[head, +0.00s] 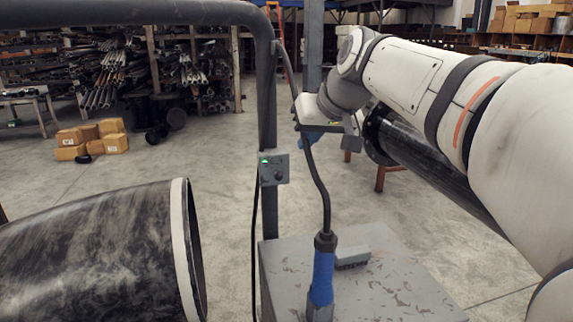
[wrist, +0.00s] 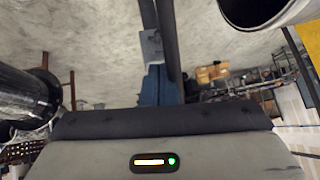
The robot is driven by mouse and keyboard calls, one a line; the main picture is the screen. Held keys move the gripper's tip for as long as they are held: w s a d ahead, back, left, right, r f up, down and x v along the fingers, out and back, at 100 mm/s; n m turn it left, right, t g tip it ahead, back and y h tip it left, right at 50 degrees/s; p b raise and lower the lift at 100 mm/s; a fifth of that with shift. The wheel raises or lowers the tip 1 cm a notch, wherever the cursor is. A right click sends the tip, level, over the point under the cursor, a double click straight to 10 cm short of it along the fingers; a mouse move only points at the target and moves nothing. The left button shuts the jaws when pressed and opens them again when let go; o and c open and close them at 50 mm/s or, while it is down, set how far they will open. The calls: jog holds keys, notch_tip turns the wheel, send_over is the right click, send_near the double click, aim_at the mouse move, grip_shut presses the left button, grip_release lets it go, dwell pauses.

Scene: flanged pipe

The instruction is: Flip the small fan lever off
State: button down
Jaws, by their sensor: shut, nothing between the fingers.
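A small grey switch box (head: 273,169) is fixed to the upright of a dark pipe frame in the head view. A lit green lamp (head: 265,161) is at its upper left, and a small dark part that may be the lever (head: 279,175) is at its lower right. Which way the lever points is too small to tell. My gripper (head: 311,138), with blue fingers, is above and right of the box, apart from it in the picture. In the wrist view the shut, empty blue fingers (wrist: 157,88) show near what looks like the box (wrist: 151,47).
The dark pipe frame (head: 267,110) and a hanging cable (head: 315,170) are close to my gripper. A large flanged pipe (head: 90,250) fills the lower left. Yellow boxes (head: 92,139) lie on the floor behind.

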aim_at(281, 177)
jog(key=x, duration=1.4)
jog(key=shift+d+p, duration=0.1)
jog(key=shift+p, duration=0.3)
jog(key=shift+f+b, duration=0.2)
jog(key=shift+b, duration=0.3)
jog(key=shift+s+t+b, duration=0.15)
jog(key=shift+t+b, duration=0.15)
jog(key=shift+b, duration=0.4)
